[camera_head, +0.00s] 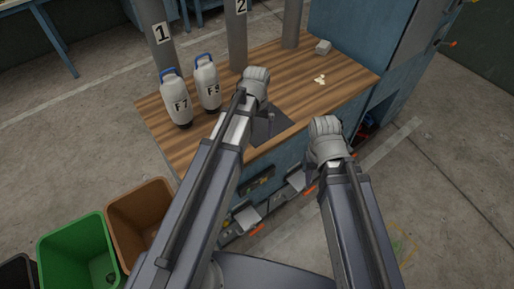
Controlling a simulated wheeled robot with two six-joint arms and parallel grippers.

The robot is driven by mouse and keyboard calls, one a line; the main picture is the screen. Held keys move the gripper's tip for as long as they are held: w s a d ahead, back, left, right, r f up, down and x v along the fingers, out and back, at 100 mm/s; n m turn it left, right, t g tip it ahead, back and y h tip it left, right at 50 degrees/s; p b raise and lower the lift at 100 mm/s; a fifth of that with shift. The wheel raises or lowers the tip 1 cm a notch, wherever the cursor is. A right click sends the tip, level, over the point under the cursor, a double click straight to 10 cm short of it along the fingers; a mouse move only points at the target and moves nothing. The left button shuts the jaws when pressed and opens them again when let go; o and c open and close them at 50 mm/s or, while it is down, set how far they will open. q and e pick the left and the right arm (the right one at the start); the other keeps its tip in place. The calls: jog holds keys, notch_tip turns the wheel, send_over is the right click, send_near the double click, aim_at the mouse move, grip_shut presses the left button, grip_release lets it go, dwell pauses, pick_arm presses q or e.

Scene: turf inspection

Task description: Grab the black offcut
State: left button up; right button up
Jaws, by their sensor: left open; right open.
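A flat dark grey patch (277,127) lies on the wooden worktop near its front edge, partly hidden by my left arm and gripper. I cannot tell whether it is the black offcut or a plate set in the top. No other piece on the worktop looks like a black offcut. My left gripper (262,98) is above the worktop beside the dark patch, open, with nothing seen in it. My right gripper (322,148) is open in front of the worktop's front edge, to the right of the patch, with nothing seen in it.
Two grey bottles marked F (177,103) (208,86) stand on the worktop's left. Grey posts, two numbered 1 (161,40) and 2 (237,28), rise at the back. A small grey block (323,47) and pale scraps (320,79) lie right. Green (75,238) and brown (150,205) bins stand lower left.

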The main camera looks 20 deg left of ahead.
aim_at(257, 144)
pick_arm(q)
notch_tip(257, 144, down, 6)
jog(key=b, duration=0.4)
jog(key=shift+b, duration=0.4)
jog(key=shift+c, duration=0.9)
jog(key=c, duration=1.3)
jog(key=shift+r, duration=0.15)
grip_shut()
jog(key=shift+r+p, duration=0.35)
jog(key=shift+p, duration=0.1)
notch_tip(257, 144, up, 29)
jog(key=p, duration=2.9)
